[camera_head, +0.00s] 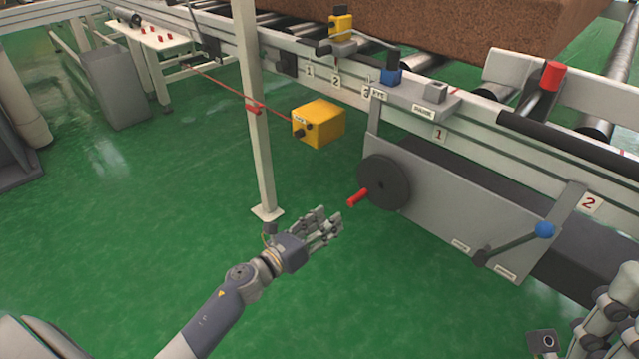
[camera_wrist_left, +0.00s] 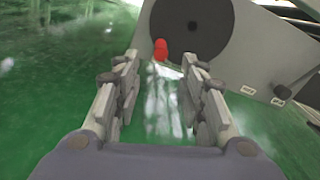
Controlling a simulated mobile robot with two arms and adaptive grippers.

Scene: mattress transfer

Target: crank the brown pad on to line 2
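The brown pad (camera_head: 430,22) lies on the roller conveyor at the top right. The dark crank wheel (camera_head: 392,183) with a red handle (camera_head: 358,197) is on the side of a grey panel (camera_head: 450,215). My left gripper (camera_head: 330,226) is open and empty, a little left of and below the red handle, apart from it. In the left wrist view, the red handle (camera_wrist_left: 160,48) shows beyond and between the open fingers (camera_wrist_left: 162,75), with the wheel (camera_wrist_left: 190,28) behind it. My right gripper (camera_head: 605,325) shows only in part at the lower right; its fingertips are unclear.
A blue-knobbed lever (camera_head: 543,230) sits right of the wheel, near a "2" label (camera_head: 590,203). A yellow box (camera_head: 318,122) hangs beside a pale post (camera_head: 257,130). A red-topped handle (camera_head: 551,76) stands by the rollers.

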